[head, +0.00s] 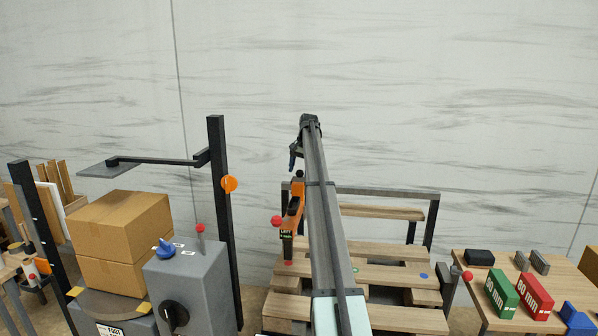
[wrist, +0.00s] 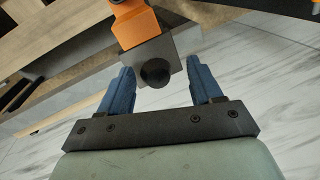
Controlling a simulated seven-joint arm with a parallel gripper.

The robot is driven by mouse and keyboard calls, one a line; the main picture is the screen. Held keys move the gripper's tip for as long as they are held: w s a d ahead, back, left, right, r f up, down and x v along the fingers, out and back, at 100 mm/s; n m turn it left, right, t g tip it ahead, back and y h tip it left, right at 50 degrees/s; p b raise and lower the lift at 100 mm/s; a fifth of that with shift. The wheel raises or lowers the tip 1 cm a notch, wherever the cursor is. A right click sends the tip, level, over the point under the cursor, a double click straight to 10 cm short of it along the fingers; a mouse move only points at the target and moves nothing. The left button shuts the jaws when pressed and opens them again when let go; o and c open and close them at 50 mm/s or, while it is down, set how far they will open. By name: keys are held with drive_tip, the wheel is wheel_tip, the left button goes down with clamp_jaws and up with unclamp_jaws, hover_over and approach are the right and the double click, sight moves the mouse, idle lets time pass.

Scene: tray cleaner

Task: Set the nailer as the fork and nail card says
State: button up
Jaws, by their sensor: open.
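The orange nailer (head: 295,203) stands over the wooden pallet in the head view, with a black ball knob (head: 299,174) at its top and a small display with green lettering (head: 286,235) low on it. The knob sits before a grey plate (wrist: 170,50) under the orange body (wrist: 130,24). I cannot make out the fork and nail card.
A red ball knob (head: 277,221) is left of the nailer. The slatted wooden pallet (head: 375,274) lies below. A grey control box (head: 195,285) and cartons (head: 120,225) stand left. Green (head: 501,293) and red (head: 535,295) blocks lie on the right table. A dark post (head: 222,220) rises left.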

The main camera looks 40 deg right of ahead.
wheel_tip(320, 180, up, 13)
drive_tip(key=s+d, duration=0.1)
drive_tip(key=s, duration=0.1)
drive_tip(key=shift+d, duration=0.15)
idle(0.6)
